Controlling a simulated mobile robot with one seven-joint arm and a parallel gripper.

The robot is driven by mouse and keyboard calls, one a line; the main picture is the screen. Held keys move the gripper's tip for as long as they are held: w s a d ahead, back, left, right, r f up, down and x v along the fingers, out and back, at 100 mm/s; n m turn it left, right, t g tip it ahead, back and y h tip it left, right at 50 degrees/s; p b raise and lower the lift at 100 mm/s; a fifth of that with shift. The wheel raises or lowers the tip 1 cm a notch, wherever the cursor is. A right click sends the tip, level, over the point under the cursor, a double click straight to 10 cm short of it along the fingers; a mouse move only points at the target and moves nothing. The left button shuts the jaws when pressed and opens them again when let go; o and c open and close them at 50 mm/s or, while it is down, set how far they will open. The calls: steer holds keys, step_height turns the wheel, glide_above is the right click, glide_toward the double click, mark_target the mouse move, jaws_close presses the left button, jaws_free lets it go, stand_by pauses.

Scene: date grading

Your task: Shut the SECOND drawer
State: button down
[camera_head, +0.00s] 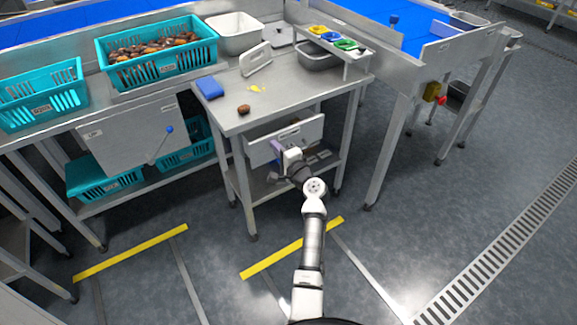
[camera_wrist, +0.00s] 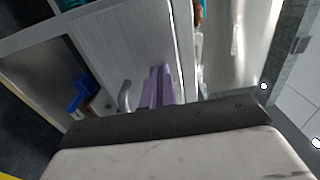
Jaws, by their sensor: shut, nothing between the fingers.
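A pale grey drawer front (camera_head: 262,150) shows under the top of the small steel table (camera_head: 222,125).
A brown date (camera_head: 244,109), a blue block (camera_head: 210,87) and a white upright holder (camera_head: 256,59) are on the tabletop. Teal crates (camera_head: 150,72) stand on the left bench. A lower shelf (camera_head: 262,186) lies under the drawer. The floor to the right is clear.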

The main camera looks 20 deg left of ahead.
mark_target(268, 135)
steer(key=b+x, duration=0.2)
steer(key=x, duration=0.3)
steer(key=shift+f, duration=0.1)
steer(key=shift+w+a, duration=0.15)
steer(key=shift+a, duration=0.05)
steer(key=shift+w+r, duration=0.1)
steer(key=shift+r, duration=0.25)
steer(key=shift+a, duration=0.1)
